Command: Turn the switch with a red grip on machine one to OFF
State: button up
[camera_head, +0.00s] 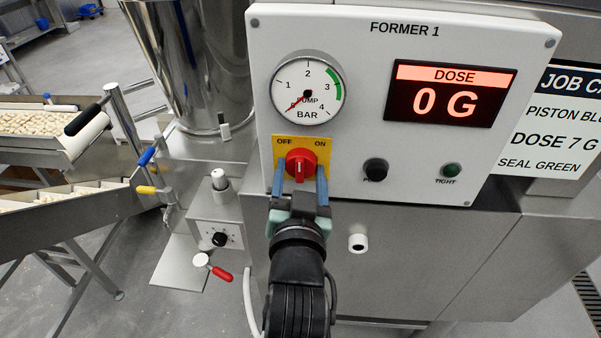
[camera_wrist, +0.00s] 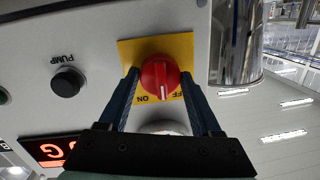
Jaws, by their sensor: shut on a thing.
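The switch with the red grip (camera_head: 300,158) sits on a yellow plate (camera_head: 300,141) marked OFF at left and ON at right, on the FORMER 1 panel. Its white line stands nearly upright, between the two words. My gripper (camera_head: 300,172) comes from below, with one blue finger on each side of the red grip, shut on it. In the wrist view the picture is upside down; the red grip (camera_wrist: 158,72) lies between the fingers (camera_wrist: 160,80), and part of the OFF label is hidden.
A pressure gauge (camera_head: 307,87) above the switch has its needle near zero. A DOSE display (camera_head: 450,94) reads 0 G. A black PUMP button (camera_head: 376,169) and a green light (camera_head: 451,170) are to the right. A red-handled lever (camera_head: 220,273) is lower left.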

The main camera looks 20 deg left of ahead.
jog(key=n, duration=0.4)
jog(key=shift+h, duration=0.3)
jog(key=n, duration=0.4)
jog(key=shift+h, duration=0.4)
jog(key=o, duration=1.4)
jog(key=shift+c, duration=0.2)
jog(key=shift+s, duration=0.5)
jog(key=p+v, duration=0.1)
jog(key=v, duration=1.1)
jog(key=shift+p, duration=0.4)
